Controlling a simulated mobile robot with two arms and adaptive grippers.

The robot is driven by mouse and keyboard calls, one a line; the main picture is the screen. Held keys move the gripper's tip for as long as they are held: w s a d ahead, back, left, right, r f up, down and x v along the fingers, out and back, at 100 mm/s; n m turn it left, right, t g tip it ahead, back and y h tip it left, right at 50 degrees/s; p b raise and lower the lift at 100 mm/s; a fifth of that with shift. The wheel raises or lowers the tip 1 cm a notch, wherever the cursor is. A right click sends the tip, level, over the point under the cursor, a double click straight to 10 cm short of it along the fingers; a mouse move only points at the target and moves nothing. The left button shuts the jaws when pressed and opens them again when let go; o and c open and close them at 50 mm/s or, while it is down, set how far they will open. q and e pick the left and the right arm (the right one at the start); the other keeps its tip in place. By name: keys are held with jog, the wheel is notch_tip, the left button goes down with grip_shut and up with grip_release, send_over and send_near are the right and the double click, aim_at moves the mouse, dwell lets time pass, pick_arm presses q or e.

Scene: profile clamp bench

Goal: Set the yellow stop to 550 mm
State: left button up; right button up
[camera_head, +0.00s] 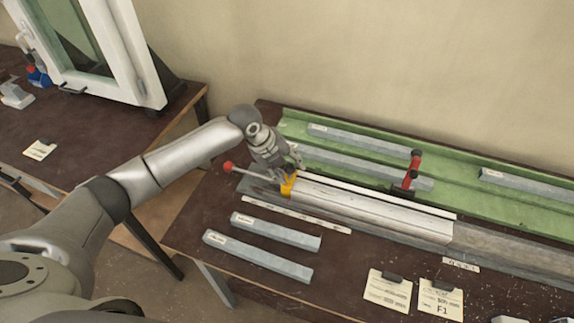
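The yellow stop (289,184) sits at the left end of the long grey profile rail (370,211) on the bench. My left gripper (291,168) is right at the stop, above and behind it, with its fingers pointing down. The fingers cover part of the stop, and the small gap between them is not clear enough to show whether they grip it. A pale scale strip (312,215) with markings too small to read lies along the front of the rail. My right gripper is not in view.
A red clamp (411,172) stands upright over the rail. A red-knobbed lever (228,167) sticks out at its left end. Grey bars lie in the green tray (470,205) behind and on the bench in front (257,256). Cards (388,290) lie at the front. A window frame (150,85) stands left.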

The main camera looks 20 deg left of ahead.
pick_arm(q)
jog(key=c, duration=0.5)
grip_shut()
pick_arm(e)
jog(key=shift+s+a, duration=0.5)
pick_arm(q)
jog(key=shift+a, duration=0.3)
jog(key=a+b, duration=0.1)
jog(key=a, duration=0.8)
jog(key=shift+w+b, duration=0.15)
jog(key=shift+b, duration=0.15)
jog(key=shift+a, duration=0.4)
jog(key=shift+d+r, duration=0.1)
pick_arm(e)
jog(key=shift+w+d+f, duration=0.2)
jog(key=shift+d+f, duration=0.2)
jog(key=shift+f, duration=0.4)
